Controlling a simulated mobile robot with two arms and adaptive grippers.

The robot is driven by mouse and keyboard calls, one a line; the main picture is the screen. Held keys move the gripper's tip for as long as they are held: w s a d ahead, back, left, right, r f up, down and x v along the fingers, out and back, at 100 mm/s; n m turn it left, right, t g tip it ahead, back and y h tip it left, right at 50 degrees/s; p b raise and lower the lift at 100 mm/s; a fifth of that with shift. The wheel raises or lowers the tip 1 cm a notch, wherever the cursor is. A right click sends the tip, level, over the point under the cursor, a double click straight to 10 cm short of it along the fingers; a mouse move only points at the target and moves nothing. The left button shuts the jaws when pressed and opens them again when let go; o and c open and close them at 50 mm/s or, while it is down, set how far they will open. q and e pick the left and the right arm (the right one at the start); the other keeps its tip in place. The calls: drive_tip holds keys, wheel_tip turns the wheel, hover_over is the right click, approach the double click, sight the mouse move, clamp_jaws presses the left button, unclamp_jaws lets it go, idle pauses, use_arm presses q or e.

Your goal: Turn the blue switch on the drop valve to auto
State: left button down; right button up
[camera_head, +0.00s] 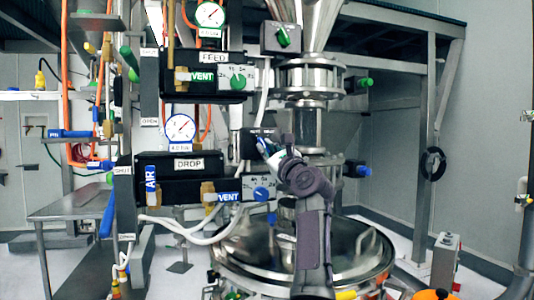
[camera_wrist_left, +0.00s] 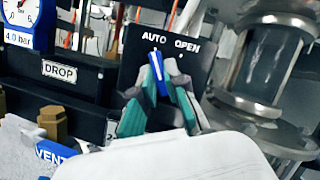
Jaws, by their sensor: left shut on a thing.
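The blue switch (camera_wrist_left: 157,73) sits on a black panel (camera_wrist_left: 130,66) lettered AUTO and OPEN, to the right of the DROP box (camera_wrist_left: 59,72). The switch's upper end lies just below the word AUTO in the left wrist view. My left gripper (camera_wrist_left: 162,78) has its green-padded fingers on either side of the switch and is shut on it. My right gripper is not in view.
A glass and steel pipe section (camera_wrist_left: 262,66) stands close to the right of the panel. A round steel vessel (camera_head: 345,262) is below. Another valve box marked FEED (camera_head: 205,74) with a green knob (camera_head: 238,82) is above. A blue VENT knob (camera_head: 261,194) sits lower.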

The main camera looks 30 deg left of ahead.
use_arm(q)
drive_tip(key=shift+r, duration=0.1)
idle(0.4)
drive_tip(key=c, duration=1.2)
unclamp_jaws()
drive_tip(key=shift+w, duration=0.1)
drive_tip(key=shift+a, duration=0.1)
drive_tip(key=shift+f, duration=0.2)
drive_tip(key=v, duration=0.7)
drive_tip(key=shift+d, duration=0.2)
